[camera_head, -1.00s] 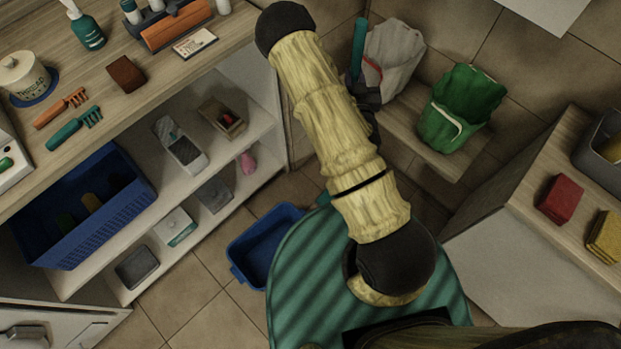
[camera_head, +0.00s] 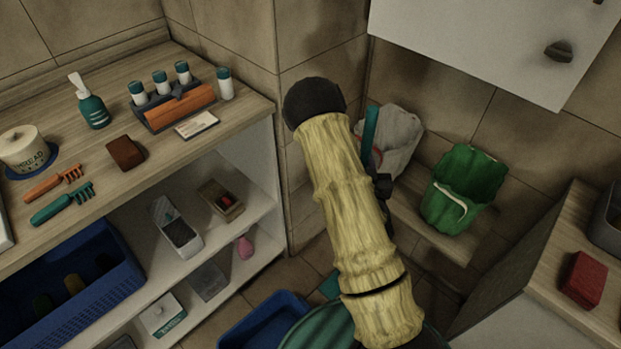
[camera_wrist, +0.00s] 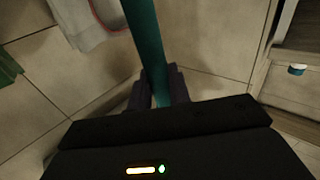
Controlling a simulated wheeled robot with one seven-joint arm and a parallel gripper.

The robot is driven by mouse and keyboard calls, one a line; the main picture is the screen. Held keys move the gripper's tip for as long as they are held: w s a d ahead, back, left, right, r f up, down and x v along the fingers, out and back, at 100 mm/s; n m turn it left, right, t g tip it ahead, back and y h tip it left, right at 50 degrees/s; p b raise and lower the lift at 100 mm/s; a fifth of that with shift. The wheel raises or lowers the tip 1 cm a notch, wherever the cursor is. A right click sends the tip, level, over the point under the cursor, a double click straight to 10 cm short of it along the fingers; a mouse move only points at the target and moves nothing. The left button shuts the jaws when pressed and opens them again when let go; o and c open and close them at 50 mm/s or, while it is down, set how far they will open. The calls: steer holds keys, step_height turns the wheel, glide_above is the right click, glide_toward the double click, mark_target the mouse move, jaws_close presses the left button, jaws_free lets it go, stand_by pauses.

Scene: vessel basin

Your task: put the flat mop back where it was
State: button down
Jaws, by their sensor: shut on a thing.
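The flat mop shows as a teal handle (camera_head: 370,132) standing up behind my arm, in front of the grey-white bag. In the wrist view the handle (camera_wrist: 146,40) runs down between the two dark fingers of my gripper (camera_wrist: 160,88), which are shut on it. In the head view my gripper (camera_head: 382,186) is mostly hidden behind my tan forearm. A small teal patch low beside my arm may be the mop's head, but I cannot tell. The mop's lower end is hidden in the wrist view.
An open shelf unit (camera_head: 262,210) stands at left, a counter with a red sponge (camera_head: 583,279) at right. A blue bin (camera_head: 265,318) is on the floor.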

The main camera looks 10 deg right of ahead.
steer(key=w+a+f, duration=0.1)
steer(key=w+a, duration=0.4)
steer(key=w, duration=0.3)
steer(key=w+a+f, duration=0.2)
steer(key=w+a, duration=0.3)
steer(key=w, duration=0.2)
steer(key=shift+w+a, duration=0.3)
steer(key=shift+w, duration=0.05)
step_height(320, 180, down, 4)
steer(key=shift+w+a+r, duration=0.1)
steer(key=shift+w, duration=0.05)
stand_by(0.5)
steer(key=c, duration=1.3)
jaws_free()
steer(key=shift+f, duration=0.2)
steer(key=shift+r, duration=0.1)
